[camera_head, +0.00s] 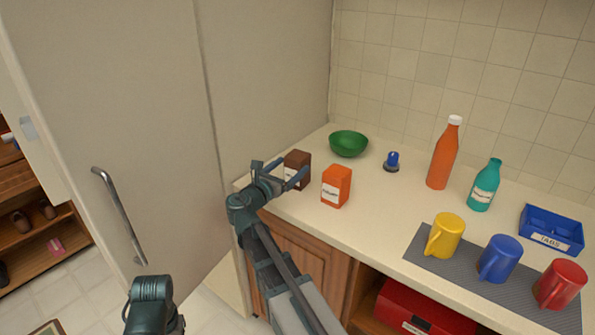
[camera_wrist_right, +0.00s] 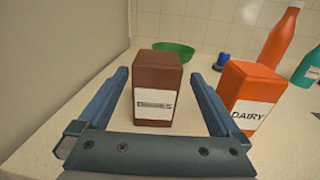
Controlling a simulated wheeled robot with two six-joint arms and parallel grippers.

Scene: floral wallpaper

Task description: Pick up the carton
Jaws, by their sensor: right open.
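A brown carton (camera_head: 298,157) with a white label stands upright on the counter near its left end. An orange carton (camera_head: 337,184) stands to its right; its label reads DAIRY in the right wrist view (camera_wrist_right: 250,98). My right gripper (camera_head: 279,170) is open and empty at the brown carton, and one finger partly covers the carton in the head view. In the right wrist view the brown carton (camera_wrist_right: 157,88) appears between the two spread fingers, with a gap on each side. How deep it sits between them is hard to tell. My left gripper is not in view.
A green bowl (camera_head: 348,144) stands behind the cartons. A blue-topped object (camera_head: 392,162), an orange bottle (camera_head: 442,158) and a teal bottle (camera_head: 484,187) stand right. Three mugs rest on a grey mat (camera_head: 424,260) beside a blue tray (camera_head: 551,246). A tall panel (camera_head: 265,80) borders the counter's left.

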